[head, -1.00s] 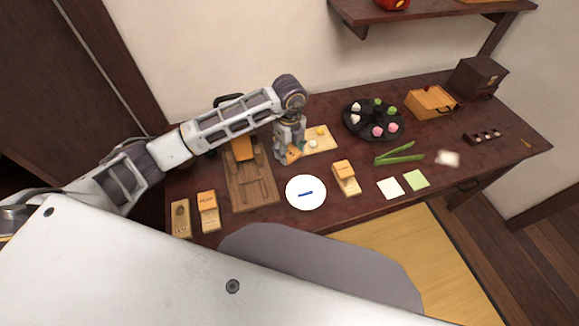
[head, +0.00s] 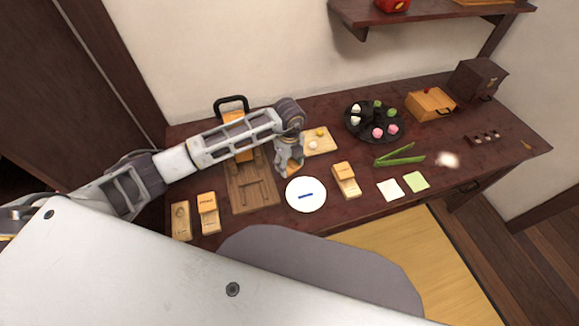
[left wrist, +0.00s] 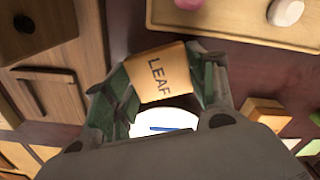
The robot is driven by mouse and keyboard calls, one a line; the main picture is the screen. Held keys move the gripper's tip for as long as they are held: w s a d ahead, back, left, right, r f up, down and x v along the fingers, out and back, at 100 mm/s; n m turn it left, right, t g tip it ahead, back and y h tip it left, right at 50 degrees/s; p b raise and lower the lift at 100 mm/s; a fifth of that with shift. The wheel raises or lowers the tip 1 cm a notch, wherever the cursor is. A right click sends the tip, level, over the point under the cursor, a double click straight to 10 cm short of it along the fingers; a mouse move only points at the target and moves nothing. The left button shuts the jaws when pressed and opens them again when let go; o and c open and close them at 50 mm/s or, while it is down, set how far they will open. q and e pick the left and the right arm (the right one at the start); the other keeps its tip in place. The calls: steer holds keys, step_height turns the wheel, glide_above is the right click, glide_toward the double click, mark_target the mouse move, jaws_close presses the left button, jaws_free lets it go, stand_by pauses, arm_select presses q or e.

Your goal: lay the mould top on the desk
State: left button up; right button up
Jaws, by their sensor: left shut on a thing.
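My left gripper (head: 289,169) is shut on an orange wooden mould top marked LEAF (left wrist: 157,76). In the left wrist view the block sits between the two fingertips (left wrist: 158,85). In the head view the gripper is just behind the white plate (head: 312,207) and right of the brown wooden tray; most of the mould top is hidden by the fingers. An uncovered mould base (head: 180,222) lies at the desk's front left. The desk (head: 270,222) is dark red-brown wood. I cannot tell whether the mould top touches it. My right gripper is not in view.
Two moulds with orange tops, one at left (head: 207,213) and one right of the plate (head: 345,180), stand nearby. The brown tray (head: 262,203) is left, a light board (head: 322,147) behind. A black round tray (head: 373,138) and green tongs (head: 400,158) are further right.

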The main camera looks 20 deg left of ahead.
mark_target(289, 165)
arm_select(q)
steer(key=shift+f, duration=1)
steer(key=shift+f, duration=0.1)
steer(key=o, duration=0.9)
steer(key=shift+o, duration=0.2)
step_height(289, 165, up, 12)
